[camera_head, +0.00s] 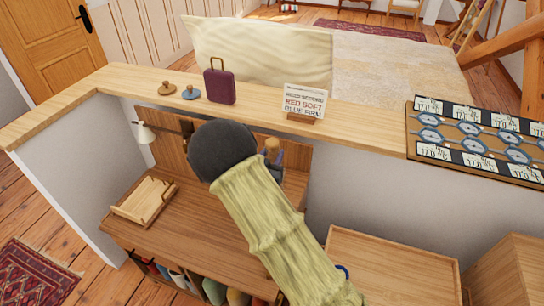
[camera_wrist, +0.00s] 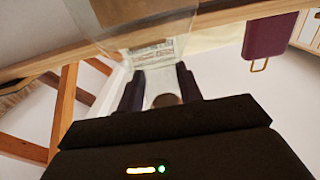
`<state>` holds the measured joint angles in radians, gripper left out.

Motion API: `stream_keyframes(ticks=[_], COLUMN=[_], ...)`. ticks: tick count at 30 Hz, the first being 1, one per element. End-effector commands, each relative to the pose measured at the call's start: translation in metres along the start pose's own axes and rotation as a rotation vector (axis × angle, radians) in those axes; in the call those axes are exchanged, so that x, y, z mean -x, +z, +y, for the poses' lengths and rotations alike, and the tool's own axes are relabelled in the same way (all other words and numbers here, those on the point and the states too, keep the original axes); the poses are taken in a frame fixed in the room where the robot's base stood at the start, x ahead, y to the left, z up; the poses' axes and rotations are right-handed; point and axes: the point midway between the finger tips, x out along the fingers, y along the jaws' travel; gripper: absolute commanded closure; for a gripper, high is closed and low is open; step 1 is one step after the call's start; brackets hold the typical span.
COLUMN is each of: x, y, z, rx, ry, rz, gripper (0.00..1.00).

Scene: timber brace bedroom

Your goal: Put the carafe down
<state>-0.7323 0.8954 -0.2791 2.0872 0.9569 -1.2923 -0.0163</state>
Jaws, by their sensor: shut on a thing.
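The carafe (camera_wrist: 157,80) is clear glass, seen in the wrist view with its neck between my two dark fingers and its wider body reaching to the top of the picture. A brown, rounded stopper-like end shows near my palm. My gripper (camera_wrist: 159,88) is shut on the neck. In the head view, my dark wrist and sleeved arm cover most of this.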

Motion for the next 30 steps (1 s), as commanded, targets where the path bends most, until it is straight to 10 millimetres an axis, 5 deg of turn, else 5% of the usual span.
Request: stream_keyframes(ticks=[14,15,18,30], x=[-0.001,0.000,0.000,0.002], y=[0.010,0.012,0.011,0.010], z=[0.000,0.000,0.000,0.000], rx=[-0.003,-0.001,-0.001,-0.001], ry=[0.001,0.001,0.001,0.000], rz=[0.006,0.001,0.000,0.000], gripper=[1.00,0.62,0.43,0.42])
